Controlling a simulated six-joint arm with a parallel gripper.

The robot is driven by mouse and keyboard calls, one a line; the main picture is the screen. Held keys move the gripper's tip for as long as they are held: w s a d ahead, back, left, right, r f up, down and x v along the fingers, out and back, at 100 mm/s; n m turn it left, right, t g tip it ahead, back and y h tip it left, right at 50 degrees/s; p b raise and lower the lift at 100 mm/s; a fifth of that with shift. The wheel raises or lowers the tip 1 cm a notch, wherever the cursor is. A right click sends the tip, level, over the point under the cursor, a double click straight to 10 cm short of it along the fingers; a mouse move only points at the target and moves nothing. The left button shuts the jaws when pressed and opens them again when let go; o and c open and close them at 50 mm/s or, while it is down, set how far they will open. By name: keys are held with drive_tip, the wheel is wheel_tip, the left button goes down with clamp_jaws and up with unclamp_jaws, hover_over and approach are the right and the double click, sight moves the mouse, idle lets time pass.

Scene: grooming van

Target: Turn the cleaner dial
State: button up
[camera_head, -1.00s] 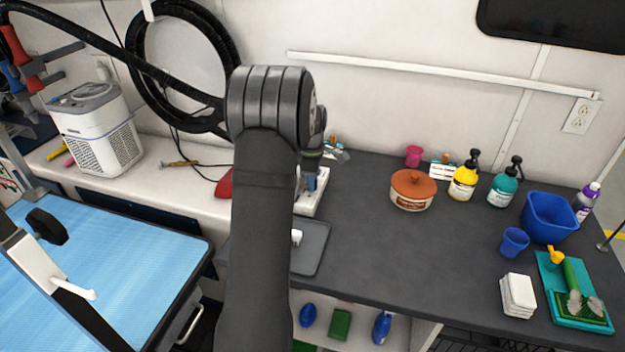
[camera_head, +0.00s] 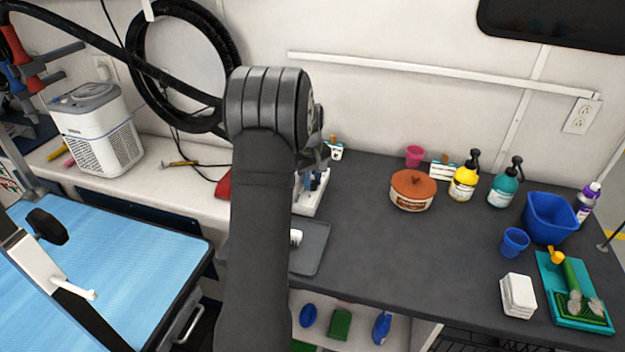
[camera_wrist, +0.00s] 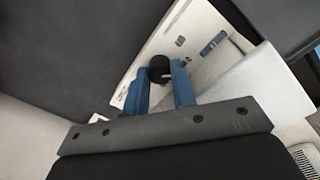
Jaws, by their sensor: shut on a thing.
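The cleaner (camera_head: 307,207) is a white unit on the dark counter in the head view, half hidden behind my arm. In the wrist view its white panel (camera_wrist: 205,22) fills the top middle, with a small black dial (camera_wrist: 158,64) on it. A pale mark on the dial points to the right. My gripper (camera_wrist: 159,70) has its two blue fingers on either side of the dial and is shut on it. In the head view my arm hides most of the gripper, and the dial cannot be made out.
A grey tray (camera_head: 315,248) lies in front of the cleaner, partly behind my arm. A small white cup (camera_head: 337,154) stands behind the cleaner. An orange-lidded pot (camera_head: 412,190) and pump bottles stand to the right. The counter between the cleaner and the pot is clear.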

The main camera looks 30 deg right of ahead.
drive_tip(key=shift+r+m, duration=0.1)
drive_tip(key=shift+m, duration=0.4)
drive_tip(key=o, duration=1)
